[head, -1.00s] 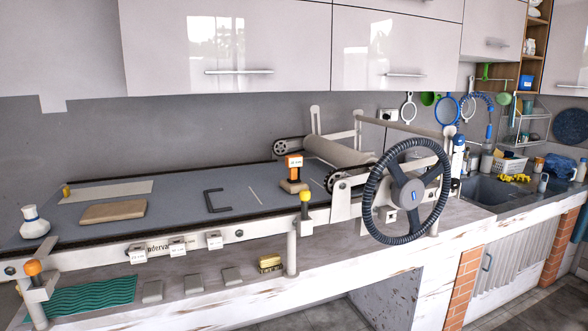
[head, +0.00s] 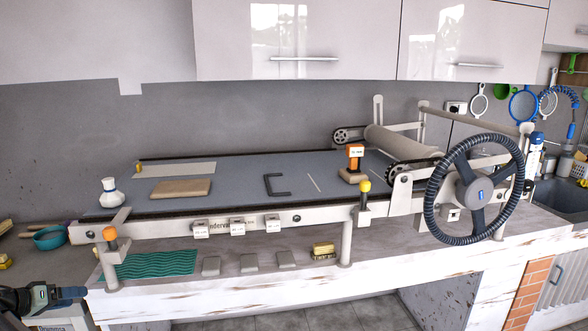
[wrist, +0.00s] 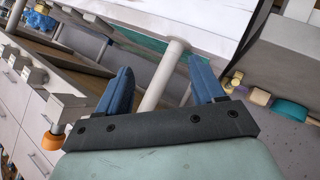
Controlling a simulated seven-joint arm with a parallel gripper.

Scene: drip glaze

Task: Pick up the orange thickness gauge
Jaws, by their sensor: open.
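The orange thickness gauge (head: 355,154) has a white display face. It stands on a small tan block on the grey bed of the slab roller, left of the roller and the big wheel, in the head view. My gripper (head: 72,293) is at the lower left of the head view, far from the gauge and in front of the bench. In the wrist view my gripper (wrist: 165,82) is open, its two blue fingers apart with nothing held between them. The gauge cannot be made out in the wrist view.
The black steering wheel (head: 474,190) stands at the bed's right end. A tan slab (head: 180,189), a white bottle (head: 111,193) and a black bracket (head: 277,186) sit on the bed. A yellow-topped post (head: 364,188) rises in front of the gauge. A teal mat (head: 150,264) lies below.

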